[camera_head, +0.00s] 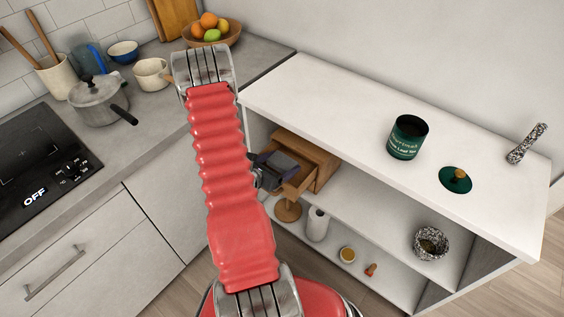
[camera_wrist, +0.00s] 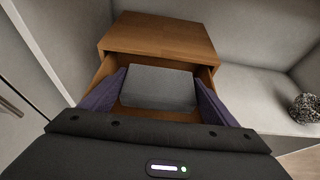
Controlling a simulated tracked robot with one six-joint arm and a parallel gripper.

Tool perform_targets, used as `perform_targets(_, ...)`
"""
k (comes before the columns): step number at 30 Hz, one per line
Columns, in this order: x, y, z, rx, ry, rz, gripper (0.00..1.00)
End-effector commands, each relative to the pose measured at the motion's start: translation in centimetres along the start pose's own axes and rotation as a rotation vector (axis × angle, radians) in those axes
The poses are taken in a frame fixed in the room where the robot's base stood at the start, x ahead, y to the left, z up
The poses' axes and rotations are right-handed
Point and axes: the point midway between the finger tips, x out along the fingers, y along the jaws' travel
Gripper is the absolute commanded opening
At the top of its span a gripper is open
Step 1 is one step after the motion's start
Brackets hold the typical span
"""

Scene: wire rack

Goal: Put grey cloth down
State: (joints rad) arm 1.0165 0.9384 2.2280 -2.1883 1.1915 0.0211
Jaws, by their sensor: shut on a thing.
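The grey cloth (camera_wrist: 159,88), a folded flat block, lies between the two purple fingers of my gripper (camera_head: 283,164) in the wrist view. My gripper is shut on it. The cloth is over or inside the pulled-out drawer of a small wooden box (camera_wrist: 160,34); I cannot tell whether it touches the drawer floor. In the head view the wooden box (camera_head: 322,163) stands on the upper shelf at the left end of the white unit, and my gripper is at its open drawer. There the cloth is mostly hidden by the fingers.
A speckled bowl (camera_head: 430,243) stands to the right on the shelf. A wooden stand (camera_head: 287,210) is below.

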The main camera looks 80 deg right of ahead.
Motion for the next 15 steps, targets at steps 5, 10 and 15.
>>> perform_targets(5, 0.06, 0.03, -0.19, 0.0, -0.001, 0.001, 0.6)
perform_targets(10, 0.06, 0.04, -0.22, 0.0, -0.001, 0.001, 0.6)
perform_targets(15, 0.2, 0.06, -0.55, 0.0, -0.001, 0.002, 0.6)
